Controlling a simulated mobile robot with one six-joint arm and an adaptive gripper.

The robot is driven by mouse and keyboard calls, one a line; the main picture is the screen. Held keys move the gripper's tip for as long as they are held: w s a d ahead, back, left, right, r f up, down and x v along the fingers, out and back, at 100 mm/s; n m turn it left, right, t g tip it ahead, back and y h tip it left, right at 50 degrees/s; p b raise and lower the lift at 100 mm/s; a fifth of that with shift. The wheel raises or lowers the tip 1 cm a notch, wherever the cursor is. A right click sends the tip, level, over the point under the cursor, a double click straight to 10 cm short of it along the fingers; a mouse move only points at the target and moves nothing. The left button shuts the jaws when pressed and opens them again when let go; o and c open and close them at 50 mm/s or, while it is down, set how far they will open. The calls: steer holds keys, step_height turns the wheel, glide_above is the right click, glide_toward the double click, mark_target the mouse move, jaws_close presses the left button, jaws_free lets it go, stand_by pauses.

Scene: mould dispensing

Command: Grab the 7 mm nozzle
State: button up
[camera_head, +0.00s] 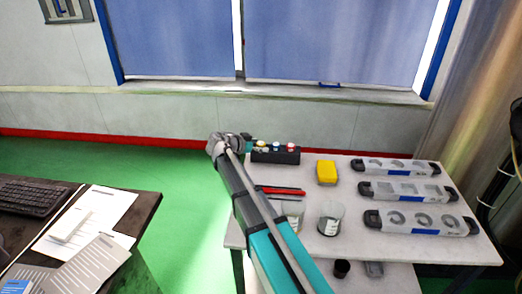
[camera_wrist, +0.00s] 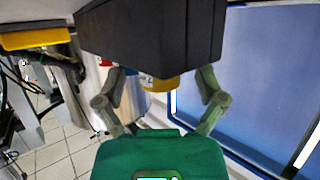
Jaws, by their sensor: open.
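A black holder (camera_head: 275,155) stands at the back left of the white table. It carries a yellow-topped nozzle (camera_head: 261,145), a teal-and-white one (camera_head: 276,146) and a red-and-white one (camera_head: 290,146) in a row. I cannot read which is the 7 mm nozzle. My gripper (camera_head: 247,143) is at the left end of the holder. In the wrist view, my gripper (camera_wrist: 160,90) is open, its fingers on either side of the yellow nozzle (camera_wrist: 159,83) and apart from it. The black holder (camera_wrist: 150,30) fills the top there, hiding part of the nozzles.
Three grey moulds (camera_head: 410,190) lie on the right of the white table (camera_head: 350,255). A yellow block (camera_head: 326,172), a red-and-black tool (camera_head: 281,190) and a cup (camera_head: 330,218) are near its middle. A dark desk (camera_head: 145,215) stands at left, with green floor between.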

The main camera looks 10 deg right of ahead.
mark_target(260, 144)
stand_by(0.5)
jaws_close()
steer(key=shift+r, duration=0.2)
stand_by(0.3)
step_height(260, 144, up, 10)
steer(key=p, duration=1)
steer(key=shift+f, duration=0.15)
stand_by(0.5)
